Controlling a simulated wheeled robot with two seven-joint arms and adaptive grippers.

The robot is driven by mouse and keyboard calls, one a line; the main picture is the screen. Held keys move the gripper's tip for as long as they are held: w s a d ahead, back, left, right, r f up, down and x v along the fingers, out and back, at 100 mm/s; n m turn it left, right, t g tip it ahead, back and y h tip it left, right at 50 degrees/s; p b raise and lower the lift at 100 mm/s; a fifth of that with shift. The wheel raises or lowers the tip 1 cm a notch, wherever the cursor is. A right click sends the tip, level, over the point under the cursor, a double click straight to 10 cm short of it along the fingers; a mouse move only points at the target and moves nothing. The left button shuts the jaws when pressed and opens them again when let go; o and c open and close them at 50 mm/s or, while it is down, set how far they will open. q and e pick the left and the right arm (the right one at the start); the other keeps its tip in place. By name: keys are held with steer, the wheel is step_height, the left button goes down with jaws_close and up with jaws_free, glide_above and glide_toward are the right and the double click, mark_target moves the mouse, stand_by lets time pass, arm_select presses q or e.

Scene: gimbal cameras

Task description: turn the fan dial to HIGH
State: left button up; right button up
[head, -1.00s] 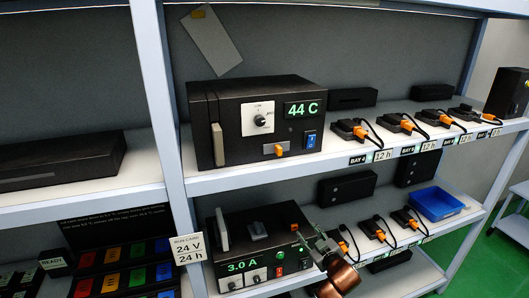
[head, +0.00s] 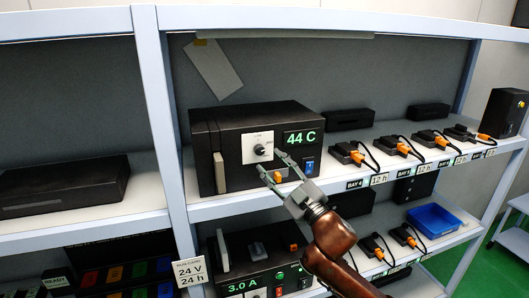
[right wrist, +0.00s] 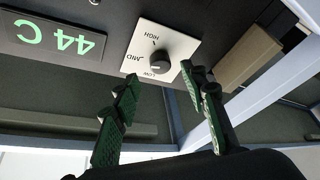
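The fan dial (head: 260,150) is a dark round knob on a white plate, on the front of the black unit (head: 230,125) on the upper shelf. In the right wrist view the knob (right wrist: 160,63) shows upside down among the labels LOW, MID and HIGH; I cannot surely tell which one it points to. My right gripper (head: 270,160) is just in front of the unit, below and right of the knob. In the right wrist view its green-padded fingers (right wrist: 159,77) are spread apart, with the knob beyond the gap between them, and they appear not to touch it. My left gripper is not in view.
A green 44 C display (head: 300,137), a blue switch (head: 310,167) and an orange-handled latch sit on the same front. A tan handle (head: 219,172) stands left of the dial. Charging bays (head: 348,154) with orange plugs line the shelf at right. A second unit (head: 250,262) stands below.

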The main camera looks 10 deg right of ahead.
mark_target(261, 152)
steer(key=p+x, duration=0.1)
steer(key=x, duration=0.3)
steer(key=shift+w+a+r, duration=0.1)
steer(key=shift+a+r, duration=0.05)
steer(key=shift+r, duration=0.05)
steer(key=shift+w+p, duration=0.15)
steer(key=shift+p, duration=0.15)
steer(key=shift+f, duration=0.1)
jaws_close()
